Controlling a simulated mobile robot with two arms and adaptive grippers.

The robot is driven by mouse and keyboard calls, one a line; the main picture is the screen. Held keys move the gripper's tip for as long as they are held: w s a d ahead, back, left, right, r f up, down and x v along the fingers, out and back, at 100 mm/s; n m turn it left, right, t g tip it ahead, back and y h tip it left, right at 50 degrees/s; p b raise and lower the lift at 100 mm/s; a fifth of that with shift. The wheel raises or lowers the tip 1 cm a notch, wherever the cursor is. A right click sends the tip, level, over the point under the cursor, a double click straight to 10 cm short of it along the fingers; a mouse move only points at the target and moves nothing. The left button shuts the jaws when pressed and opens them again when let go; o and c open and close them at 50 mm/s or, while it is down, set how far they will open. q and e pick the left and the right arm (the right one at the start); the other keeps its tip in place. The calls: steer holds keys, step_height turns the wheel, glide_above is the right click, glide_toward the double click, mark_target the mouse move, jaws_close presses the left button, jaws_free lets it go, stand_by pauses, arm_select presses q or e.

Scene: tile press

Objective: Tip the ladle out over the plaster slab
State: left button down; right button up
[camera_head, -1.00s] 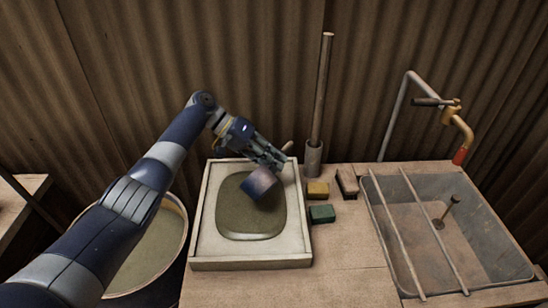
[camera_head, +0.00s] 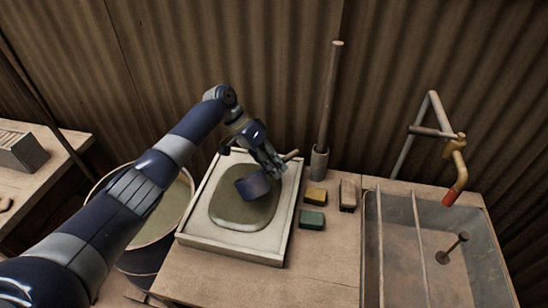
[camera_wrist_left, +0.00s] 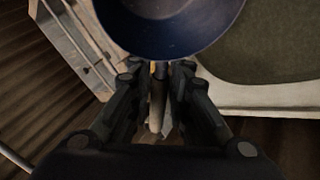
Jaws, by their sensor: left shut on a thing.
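The plaster slab (camera_head: 203,239) is a pale square tray-like block on the bench, with a grey-green pool (camera_head: 228,215) spread in its middle. My left gripper (camera_head: 273,167) is above the slab's far right part, shut on the handle of the dark blue ladle (camera_head: 258,188). The ladle's bowl hangs over the pool, tilted on its side. In the left wrist view the handle (camera_wrist_left: 157,105) runs between the fingers, and the blue bowl (camera_wrist_left: 170,25) shows beyond them. My right gripper is not in view.
A bucket of grey-green slip (camera_head: 165,217) stands left of the slab, under my left arm. Right of the slab are a green block (camera_head: 312,219), a yellow block (camera_head: 315,196), a brown block (camera_head: 348,195), an upright pole in a holder (camera_head: 319,163) and a sink (camera_head: 410,270) with a tap.

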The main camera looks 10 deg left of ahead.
arm_select(q)
steer(key=shift+s+d+t+y+p, duration=0.25)
steer(key=shift+t+y+p, duration=0.35)
steer(key=shift+y, duration=0.1)
steer(key=shift+d+f+m+y, duration=0.15)
steer(key=shift+f+m+y, duration=0.15)
steer(key=shift+f+y, duration=0.1)
steer(key=shift+s+f+t+y+b, duration=0.1)
steer(key=shift+f+t+y+b, duration=0.5)
steer(key=shift+t+y, duration=0.15)
steer(key=f+t+y+b, duration=0.1)
steer(key=b, duration=0.1)
steer(key=shift+d+m+t+y+b, duration=0.1)
steer(key=shift+m+t+y+b, duration=0.2)
steer(key=shift+m+t, duration=0.1)
steer(key=shift+f+b, duration=0.15)
steer(key=shift+b, duration=0.3)
steer(key=shift+t+y, duration=0.45)
steer(key=shift+y, duration=0.1)
step_height(320, 180, up, 4)
steer(key=p, duration=0.5)
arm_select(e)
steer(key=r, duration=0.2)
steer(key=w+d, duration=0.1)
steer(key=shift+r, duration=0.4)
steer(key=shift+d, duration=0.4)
